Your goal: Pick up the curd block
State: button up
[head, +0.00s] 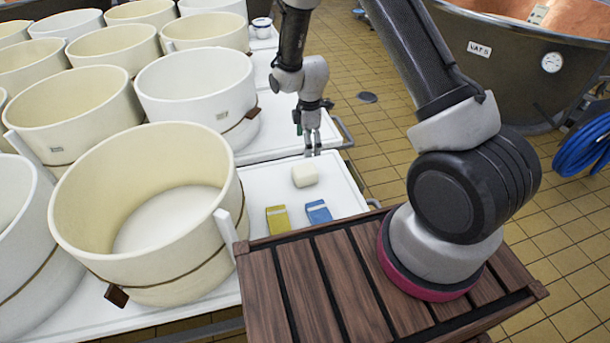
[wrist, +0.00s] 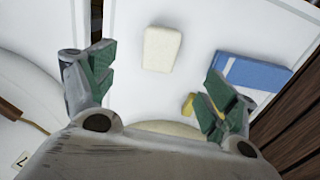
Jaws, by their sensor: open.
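The curd block (head: 305,175) is a small cream-white block with rounded edges. It lies on the white table top (head: 345,190) behind the yellow and blue items. In the wrist view the curd block (wrist: 162,48) lies ahead of my fingers, between their lines and nearer the left finger. My gripper (head: 312,145) points down above the table, just behind the block in the head view. In the wrist view its green-padded fingers (wrist: 158,88) are wide apart with nothing between them.
A yellow item (head: 278,219) and a blue item (head: 318,211) lie in front of the block. A large cream tub (head: 145,215) stands close on the left, with several more tubs behind. A copper vat (head: 520,60) stands at the right. The table's right edge is near.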

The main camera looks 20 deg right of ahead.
aim_at(305, 169)
jog(key=shift+n, duration=0.7)
jog(key=f, duration=0.8)
jog(key=a+f, duration=0.1)
jog(key=f, duration=0.4)
jog(key=shift+w, duration=0.15)
jog(key=shift+c, duration=0.2)
jog(key=c, duration=1.3)
